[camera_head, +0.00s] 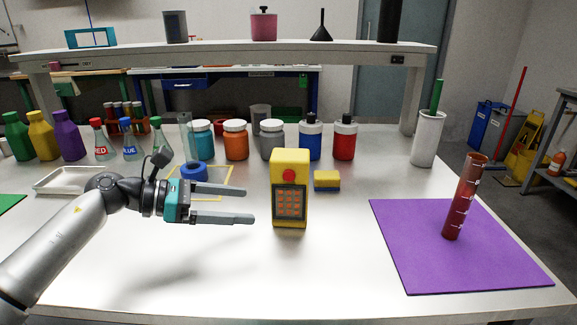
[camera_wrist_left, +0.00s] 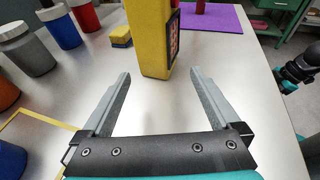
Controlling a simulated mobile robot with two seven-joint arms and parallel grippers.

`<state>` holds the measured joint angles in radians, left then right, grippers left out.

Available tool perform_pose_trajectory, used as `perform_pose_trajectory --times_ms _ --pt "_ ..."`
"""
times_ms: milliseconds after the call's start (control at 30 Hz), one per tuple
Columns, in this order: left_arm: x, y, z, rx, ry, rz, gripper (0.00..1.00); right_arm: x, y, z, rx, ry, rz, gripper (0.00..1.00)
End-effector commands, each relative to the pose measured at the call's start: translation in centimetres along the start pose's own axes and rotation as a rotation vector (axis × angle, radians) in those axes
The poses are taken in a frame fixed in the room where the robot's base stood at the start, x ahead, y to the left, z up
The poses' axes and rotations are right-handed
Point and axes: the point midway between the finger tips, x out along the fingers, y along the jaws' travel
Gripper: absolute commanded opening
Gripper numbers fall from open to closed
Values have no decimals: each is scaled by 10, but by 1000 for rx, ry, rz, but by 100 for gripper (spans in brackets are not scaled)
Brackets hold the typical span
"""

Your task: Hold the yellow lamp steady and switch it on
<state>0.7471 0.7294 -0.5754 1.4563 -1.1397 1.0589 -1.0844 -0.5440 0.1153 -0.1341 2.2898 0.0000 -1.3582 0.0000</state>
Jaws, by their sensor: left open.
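The yellow lamp (camera_head: 291,165) stands upright near the middle of the table. It is a tall box with a red round button (camera_head: 289,175) high on its front and a dark panel with an orange grid (camera_head: 290,203) below. My left gripper (camera_head: 253,205) is open and empty, left of the lamp, with its fingertips pointing at its side and a gap between. In the left wrist view the lamp's lower part (camera_wrist_left: 148,38) stands beyond and between the open fingers (camera_wrist_left: 160,80); its top is cut off. My right gripper's fingers do not show.
A yellow and blue sponge (camera_head: 327,181) lies just right of and behind the lamp. A blue tape roll (camera_head: 194,171) lies behind my left gripper. Jars and bottles line the back. The front table is clear.

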Motion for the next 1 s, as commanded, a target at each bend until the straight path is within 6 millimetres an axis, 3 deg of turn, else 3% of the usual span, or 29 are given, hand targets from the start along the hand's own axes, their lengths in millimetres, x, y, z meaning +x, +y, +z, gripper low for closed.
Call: perform_pose_trajectory --times_ms 267,600,800,1000 --pt "14 -1 1 14 6 -5 96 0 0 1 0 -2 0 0" --pt "64 -1 1 13 5 -5 96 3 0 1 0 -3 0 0" --pt "88 -1 -1 13 5 -4 96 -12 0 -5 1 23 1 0" --pt "99 -1 -1 13 6 -3 96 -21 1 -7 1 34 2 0"
